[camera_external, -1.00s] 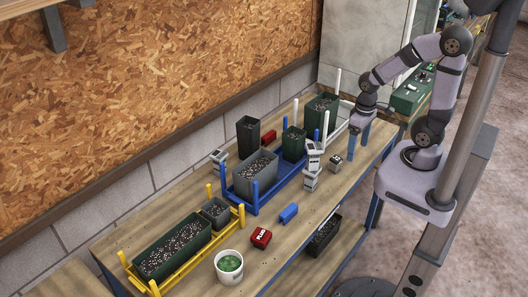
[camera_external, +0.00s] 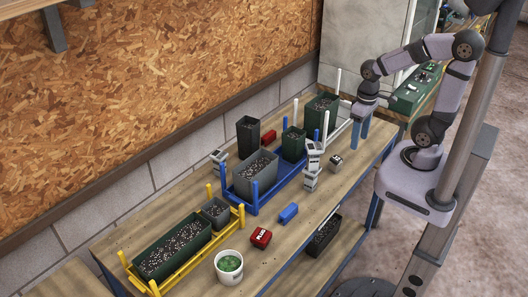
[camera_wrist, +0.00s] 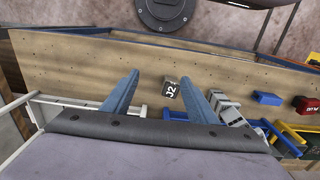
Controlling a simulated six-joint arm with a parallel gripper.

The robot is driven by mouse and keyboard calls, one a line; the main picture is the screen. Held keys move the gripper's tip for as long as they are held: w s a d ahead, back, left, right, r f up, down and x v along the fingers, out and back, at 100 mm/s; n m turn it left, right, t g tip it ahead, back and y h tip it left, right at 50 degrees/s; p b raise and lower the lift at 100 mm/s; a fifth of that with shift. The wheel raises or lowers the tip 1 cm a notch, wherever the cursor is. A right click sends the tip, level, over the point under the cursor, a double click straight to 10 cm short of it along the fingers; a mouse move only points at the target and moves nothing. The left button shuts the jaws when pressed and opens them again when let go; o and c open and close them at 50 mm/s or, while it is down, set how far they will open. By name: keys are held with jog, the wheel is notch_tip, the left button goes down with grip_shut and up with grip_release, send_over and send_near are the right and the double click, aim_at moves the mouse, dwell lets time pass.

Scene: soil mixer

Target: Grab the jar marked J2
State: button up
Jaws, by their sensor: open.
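The jar marked J2 (camera_wrist: 172,90) is a small dark block with a light top and white lettering. In the wrist view it sits on the wooden table between and beyond my fingers. In the external view the same small jar (camera_external: 336,160) stands on the table near the right edge, right of the stacked grey jars. My gripper (camera_external: 360,128) is open and empty, its blue fingers pointing down above the table's far right part. The open fingers also show in the wrist view (camera_wrist: 160,98). The jar is apart from the fingers.
Stacked grey-white jars (camera_external: 312,165) stand just left of the J2 jar. A blue rack (camera_external: 262,200) with soil pots, a yellow rack (camera_external: 190,264), a blue block (camera_external: 288,213), a red block (camera_external: 260,238) and a white bucket (camera_external: 229,279) occupy the table. Bare wood surrounds the J2 jar's right side.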

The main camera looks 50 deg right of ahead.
jog(key=s+a+f+m+g+y+b, duration=0.25)
jog(key=m+g+y+b, duration=0.2)
jog(key=m+y, duration=0.35)
jog(key=w+d+r+m+t+y+b, duration=0.3)
jog(key=w+d+m+t+y+b, duration=0.4)
jog(key=m+y, duration=0.4)
jog(key=h+p, duration=0.1)
jog(key=p, duration=0.1)
send_near(336, 158)
jog(key=a, duration=0.2)
jog(key=shift+a+f+m, duration=0.3)
jog(key=shift+f+m, duration=0.1)
jog(key=shift+w+a+r+p, duration=0.15)
jog(key=shift+a+p, duration=0.35)
jog(key=shift+a, duration=0.55)
jog(key=shift+w+a+p, duration=0.2)
jog(key=shift+a+p, duration=0.3)
jog(key=shift+a, duration=0.6)
jog(key=shift+w+a+r+p, duration=0.15)
jog(key=shift+a+p, duration=0.35)
jog(key=shift+a, duration=0.55)
jog(key=shift+w+a+f, duration=0.1)
jog(key=shift+a+f, duration=0.05)
jog(key=shift+a, duration=0.3)
